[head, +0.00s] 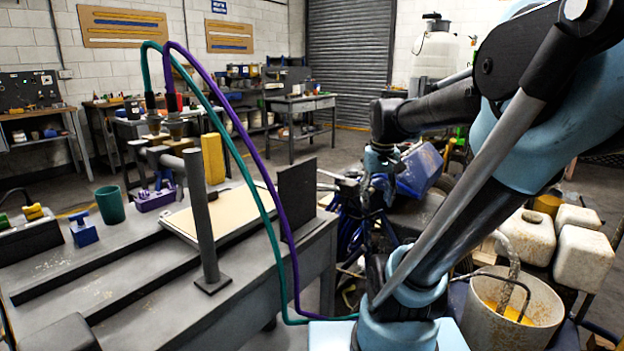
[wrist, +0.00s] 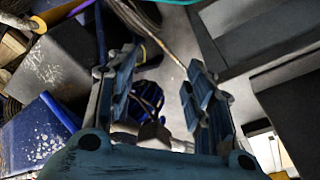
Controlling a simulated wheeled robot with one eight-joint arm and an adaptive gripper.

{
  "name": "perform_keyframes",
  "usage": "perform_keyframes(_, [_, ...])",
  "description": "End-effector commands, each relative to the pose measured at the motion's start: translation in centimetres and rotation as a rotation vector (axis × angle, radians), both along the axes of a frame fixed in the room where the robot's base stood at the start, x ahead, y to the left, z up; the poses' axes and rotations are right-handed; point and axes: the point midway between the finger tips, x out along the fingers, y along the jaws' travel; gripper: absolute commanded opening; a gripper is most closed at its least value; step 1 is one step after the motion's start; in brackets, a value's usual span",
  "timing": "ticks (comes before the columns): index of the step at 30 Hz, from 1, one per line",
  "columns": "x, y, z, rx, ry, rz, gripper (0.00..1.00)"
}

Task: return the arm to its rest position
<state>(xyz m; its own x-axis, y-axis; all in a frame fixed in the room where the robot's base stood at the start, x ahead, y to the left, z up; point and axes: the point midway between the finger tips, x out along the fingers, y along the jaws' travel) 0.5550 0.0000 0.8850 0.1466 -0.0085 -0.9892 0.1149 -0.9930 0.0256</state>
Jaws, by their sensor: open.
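My arm (head: 480,180) rises at the right of the head view, bends high up and reaches back left. Its wrist hangs down right of the workbench (head: 150,320). My gripper (wrist: 160,92) shows in the wrist view with its two blue-grey fingers spread apart and nothing between them. Blue and dark machine parts and the floor lie below and beyond the fingers. In the head view the fingertips are hard to tell from the dark clutter behind them.
The bench carries an upright grey post (head: 203,215), a green cup (head: 110,204) and a dark upright plate (head: 297,200). Green and purple hoses (head: 262,190) arch across the front. A bucket (head: 515,305) and white jugs (head: 582,255) stand close at right. Open floor lies behind the bench.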

Motion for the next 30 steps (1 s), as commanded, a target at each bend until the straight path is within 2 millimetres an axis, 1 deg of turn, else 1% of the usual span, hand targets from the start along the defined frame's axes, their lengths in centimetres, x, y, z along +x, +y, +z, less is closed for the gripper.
perform_keyframes(1, [-1.4, 0.0, -1.0, 0.002, -0.004, -0.008, 0.48])
perform_keyframes(3, [-3.2, 0.0, -2.4, 0.004, -0.010, -0.020, 0.48])
perform_keyframes(9, [-7.7, 0.0, -6.6, 0.012, -0.028, -0.054, 0.48])
perform_keyframes(12, [-9.6, 0.0, -8.7, 0.016, -0.036, -0.068, 0.48])
perform_keyframes(15, [-11.0, 0.0, -10.4, 0.019, -0.042, -0.081, 0.48])
perform_keyframes(18, [-11.9, 0.0, -11.5, 0.022, -0.046, -0.088, 0.48])
perform_keyframes(21, [-12.3, 0.0, -12.1, 0.022, -0.048, -0.092, 0.48])
perform_keyframes(30, [-12.3, 0.0, -12.2, 0.023, -0.048, -0.093, 0.48])
